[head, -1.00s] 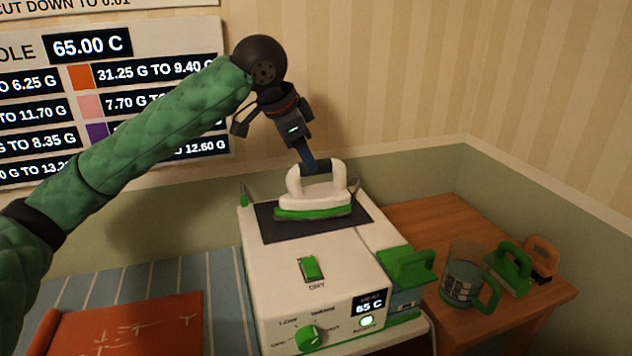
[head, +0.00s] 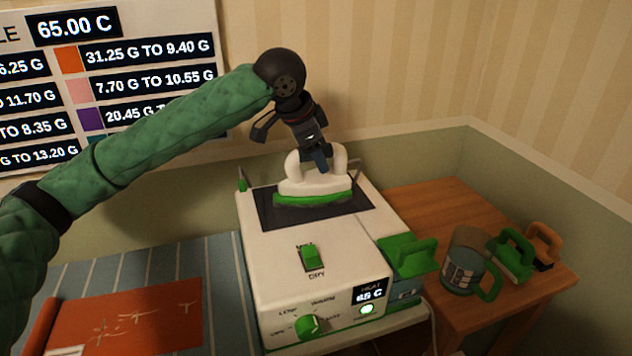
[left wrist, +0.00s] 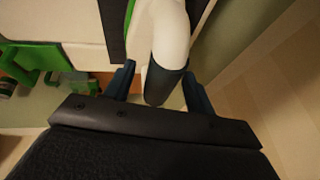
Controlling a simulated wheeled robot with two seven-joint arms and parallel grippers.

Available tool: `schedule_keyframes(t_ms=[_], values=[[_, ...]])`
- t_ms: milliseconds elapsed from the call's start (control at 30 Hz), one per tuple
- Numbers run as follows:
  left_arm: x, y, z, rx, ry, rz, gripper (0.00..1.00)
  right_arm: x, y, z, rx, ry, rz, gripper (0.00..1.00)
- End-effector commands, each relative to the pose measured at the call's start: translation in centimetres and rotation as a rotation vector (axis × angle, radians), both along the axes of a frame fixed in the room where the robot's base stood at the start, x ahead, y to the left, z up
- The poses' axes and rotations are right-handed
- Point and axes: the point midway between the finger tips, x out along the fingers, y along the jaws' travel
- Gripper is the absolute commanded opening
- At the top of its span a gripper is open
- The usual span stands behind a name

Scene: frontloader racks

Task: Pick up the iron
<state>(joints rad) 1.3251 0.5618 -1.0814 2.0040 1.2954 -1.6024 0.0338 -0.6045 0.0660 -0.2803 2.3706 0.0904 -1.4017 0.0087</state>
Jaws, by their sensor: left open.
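The iron (head: 312,190) has a white body and handle with a green base. It sits upright on the dark pad (head: 350,206) on top of the white station. My left gripper (head: 320,160) points down at the iron's handle from above. In the left wrist view the white and dark-grey handle (left wrist: 168,50) lies between the two blue fingers of my left gripper (left wrist: 158,85). The fingers are apart, with a gap visible beside the handle. My right gripper is in neither view.
The white station (head: 275,240) has a green switch, a green knob and a 65 C display. On the wooden table (head: 425,205) at right stand a jug (head: 463,270) and green (head: 511,258) and orange (head: 545,240) handled tools. An orange cloth (head: 135,317) lies at lower left.

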Motion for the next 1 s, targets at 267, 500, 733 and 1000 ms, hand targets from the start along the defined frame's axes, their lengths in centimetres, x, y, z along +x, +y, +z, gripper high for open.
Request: schedule_keyframes(t_ms=[267, 500, 733, 1000], values=[[0.07, -0.06, -0.2, -0.001, 0.0, 0.0, 0.45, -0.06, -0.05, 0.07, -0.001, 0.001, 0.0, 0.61], [0.08, -0.05, -0.19, -0.001, 0.0, 0.001, 0.0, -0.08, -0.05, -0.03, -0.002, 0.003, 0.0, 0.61], [0.08, -0.04, -0.19, -0.001, 0.0, 0.001, 0.0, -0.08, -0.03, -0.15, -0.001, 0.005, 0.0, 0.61], [0.08, -0.04, -0.19, -0.001, 0.0, 0.001, 0.0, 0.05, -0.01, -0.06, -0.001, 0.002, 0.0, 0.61]])
